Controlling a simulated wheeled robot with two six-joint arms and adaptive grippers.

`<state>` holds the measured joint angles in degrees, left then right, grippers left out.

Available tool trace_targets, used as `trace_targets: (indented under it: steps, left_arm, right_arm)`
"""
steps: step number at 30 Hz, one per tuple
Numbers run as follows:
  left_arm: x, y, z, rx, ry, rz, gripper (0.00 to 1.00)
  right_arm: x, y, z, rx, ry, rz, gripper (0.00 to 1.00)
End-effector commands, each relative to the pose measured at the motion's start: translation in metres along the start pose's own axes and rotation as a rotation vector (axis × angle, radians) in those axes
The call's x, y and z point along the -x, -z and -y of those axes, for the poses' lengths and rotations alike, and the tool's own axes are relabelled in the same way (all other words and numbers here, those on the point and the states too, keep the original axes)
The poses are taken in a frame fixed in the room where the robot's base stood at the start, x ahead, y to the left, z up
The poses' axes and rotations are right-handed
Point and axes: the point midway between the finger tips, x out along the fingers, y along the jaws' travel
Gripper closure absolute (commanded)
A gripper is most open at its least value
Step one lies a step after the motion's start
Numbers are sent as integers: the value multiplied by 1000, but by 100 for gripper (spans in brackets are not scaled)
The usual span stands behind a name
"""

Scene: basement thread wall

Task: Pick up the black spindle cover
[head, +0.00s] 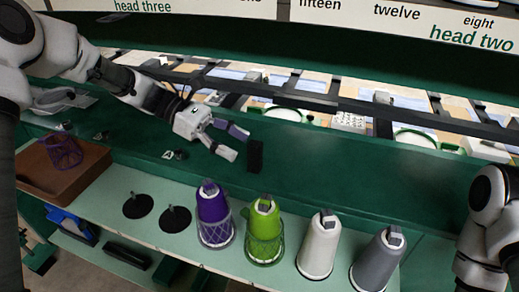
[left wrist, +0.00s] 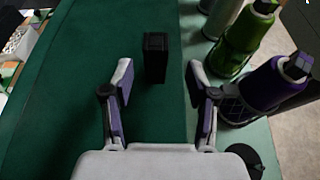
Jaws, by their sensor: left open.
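The black spindle cover, a small upright black block (head: 255,156), stands on the dark green ledge just beyond my left gripper's fingertips. In the left wrist view the same black block (left wrist: 155,57) shows ahead, between the lines of the two fingers. My left gripper (head: 233,143) is open and empty, its fingers spread toward the block, and neither finger visibly touches it. In the left wrist view the gripper (left wrist: 160,75) has a finger on each side of the block's near end. My right gripper is not in view; only part of my right arm shows at the right edge.
On the pale green shelf in front stand a purple cone (head: 212,203), a green cone (head: 264,220), a white cone (head: 319,247) and a grey cone (head: 378,262). Two black spindle bases (head: 137,207) are bare. A brown box (head: 85,172) is at left. The ledge right of the block is clear.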

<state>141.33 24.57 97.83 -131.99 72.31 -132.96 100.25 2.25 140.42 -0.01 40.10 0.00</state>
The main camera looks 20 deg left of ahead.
Motion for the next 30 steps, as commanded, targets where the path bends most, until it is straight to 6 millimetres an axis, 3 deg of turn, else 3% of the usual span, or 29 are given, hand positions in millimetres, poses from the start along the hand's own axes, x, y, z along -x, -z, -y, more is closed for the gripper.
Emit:
trace_targets:
  steps: [7, 15, 19, 30]
  left_arm:
    - [-43, -1, -2, 2, 4, -4, 42]
    - [-50, 1, -2, -1, 0, -1, 42]
    - [-50, 1, -2, 0, 0, -1, 86]
    - [-49, 0, -2, 0, 0, -2, 90]
  right_arm:
    - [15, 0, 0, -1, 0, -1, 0]
    - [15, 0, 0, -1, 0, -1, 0]
    - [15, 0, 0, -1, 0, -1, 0]
    - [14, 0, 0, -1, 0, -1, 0]
